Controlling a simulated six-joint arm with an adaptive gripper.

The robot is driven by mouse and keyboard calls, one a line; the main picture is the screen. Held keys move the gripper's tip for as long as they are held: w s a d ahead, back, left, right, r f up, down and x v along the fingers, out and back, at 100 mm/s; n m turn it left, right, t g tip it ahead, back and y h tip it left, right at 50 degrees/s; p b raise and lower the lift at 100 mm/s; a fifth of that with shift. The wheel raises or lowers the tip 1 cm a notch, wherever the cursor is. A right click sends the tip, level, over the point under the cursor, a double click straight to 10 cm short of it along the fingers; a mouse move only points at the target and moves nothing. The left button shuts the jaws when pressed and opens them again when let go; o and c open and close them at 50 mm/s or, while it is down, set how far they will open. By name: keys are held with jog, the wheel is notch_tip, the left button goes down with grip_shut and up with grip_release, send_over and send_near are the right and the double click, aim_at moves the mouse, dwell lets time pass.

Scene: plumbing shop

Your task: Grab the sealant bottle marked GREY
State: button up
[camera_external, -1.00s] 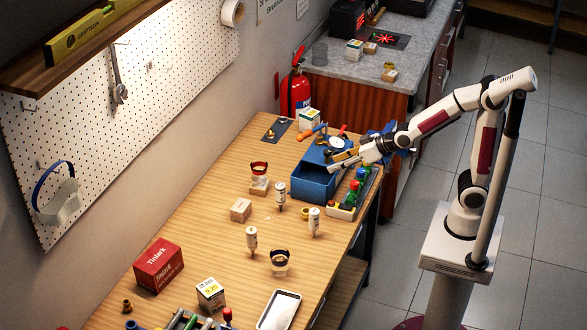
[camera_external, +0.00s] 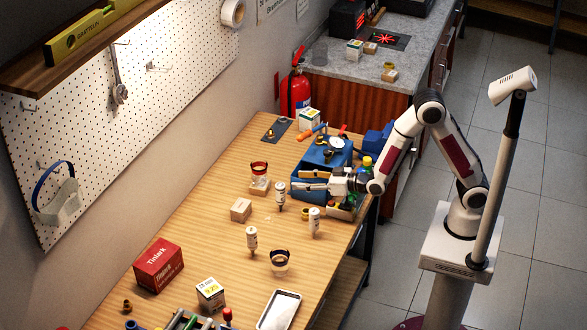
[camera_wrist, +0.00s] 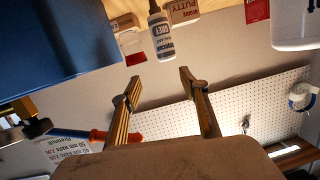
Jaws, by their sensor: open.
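The wrist view is upside down. It shows a white sealant bottle with a dark cap (camera_wrist: 162,36), its label reading GREY, ahead of and between my fingertips. It appears to be the bottle (camera_external: 280,194) nearest my gripper in the external view, upright with its dark narrow end down. Two similar white bottles, one nearer the front (camera_external: 251,240) and one to the right (camera_external: 314,222), have unreadable labels there. My gripper (camera_external: 300,181) is open and empty, pointing left above the bottle's right side, beside the blue bin; its fingers also show in the wrist view (camera_wrist: 160,72). They are apart from the bottle.
The blue bin (camera_wrist: 45,45) stands close beside my gripper. A block marked PUTTY (camera_wrist: 184,10) and a red-banded glass (camera_external: 259,168) on a block are near the bottle. A row of coloured-topped items lies under my wrist. The table's left middle is fairly clear.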

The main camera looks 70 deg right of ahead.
aim_at(280, 185)
jog(key=shift+a+f+n+t, duration=0.15)
jog(key=shift+a+f+t, duration=0.45)
jog(key=shift+f, duration=0.3)
jog(key=shift+a+f+n+t, duration=0.15)
jog(key=shift+a+f+t, duration=0.4)
jog(key=shift+f, duration=0.35)
jog(key=shift+w+a, duration=0.1)
jog(key=shift+w, duration=1.15)
jog(key=shift+w, duration=0.1)
jog(key=shift+w+r, duration=0.2)
jog(key=shift+w, duration=2.3)
